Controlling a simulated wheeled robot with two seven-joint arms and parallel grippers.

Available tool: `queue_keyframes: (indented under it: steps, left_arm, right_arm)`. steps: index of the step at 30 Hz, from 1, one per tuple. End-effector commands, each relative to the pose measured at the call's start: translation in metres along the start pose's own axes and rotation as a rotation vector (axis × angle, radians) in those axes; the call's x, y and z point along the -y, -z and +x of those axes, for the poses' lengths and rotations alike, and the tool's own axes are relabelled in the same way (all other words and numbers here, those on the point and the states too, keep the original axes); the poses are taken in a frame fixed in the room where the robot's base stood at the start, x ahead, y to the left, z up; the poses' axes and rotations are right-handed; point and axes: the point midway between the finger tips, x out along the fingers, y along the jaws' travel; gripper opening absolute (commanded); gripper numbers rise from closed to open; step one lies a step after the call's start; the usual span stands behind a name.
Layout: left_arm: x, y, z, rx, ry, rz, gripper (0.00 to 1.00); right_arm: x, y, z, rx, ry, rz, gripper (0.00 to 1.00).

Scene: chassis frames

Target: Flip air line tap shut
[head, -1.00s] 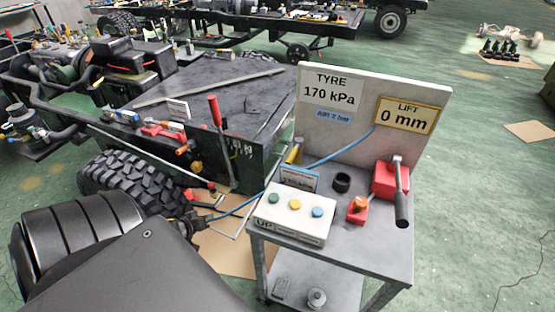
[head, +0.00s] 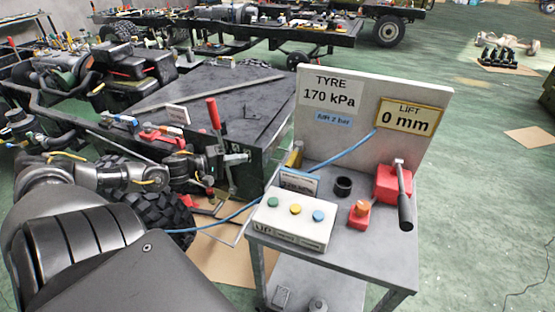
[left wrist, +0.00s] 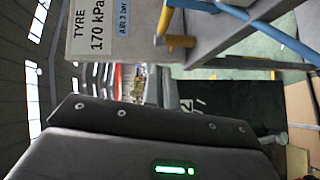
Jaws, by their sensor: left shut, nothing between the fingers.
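A short yellow lever (head: 295,155), likely the tap's handle, stands at the left end of the grey sign board, beside the blue air line (head: 345,150). The tap body is not clear. In the left wrist view a yellow bar (left wrist: 165,17) shows at the board's edge, and the blue line (left wrist: 265,28) crosses the upper right. My left gripper (head: 246,157) is shut and empty, left of the yellow lever and apart from it, close to a red-handled lever (head: 213,114). My right gripper is not in view.
The grey cart (head: 372,248) carries a three-button box (head: 290,222), a black ring (head: 343,186), an orange-knobbed red block (head: 360,213) and a red box with a black handle (head: 391,184). The chassis (head: 215,85) and tyre (head: 155,208) lie left.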

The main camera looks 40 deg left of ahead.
Motion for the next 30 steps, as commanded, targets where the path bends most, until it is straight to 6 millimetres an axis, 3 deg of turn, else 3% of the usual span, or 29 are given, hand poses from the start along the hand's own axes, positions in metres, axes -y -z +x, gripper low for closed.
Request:
queue_keyframes:
  steps: [8,25,30]
  left_arm:
    - [0.001,0.001,0.024,-0.002,-0.004,0.003,0.00]
    - [-0.002,0.001,0.102,-0.001,-0.004,0.001,0.00]
    - [-0.002,-0.018,0.118,0.000,-0.001,0.000,0.00]
  right_arm:
    - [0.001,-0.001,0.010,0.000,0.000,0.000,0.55]
    - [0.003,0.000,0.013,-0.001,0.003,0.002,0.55]
    - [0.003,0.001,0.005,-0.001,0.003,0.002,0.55]
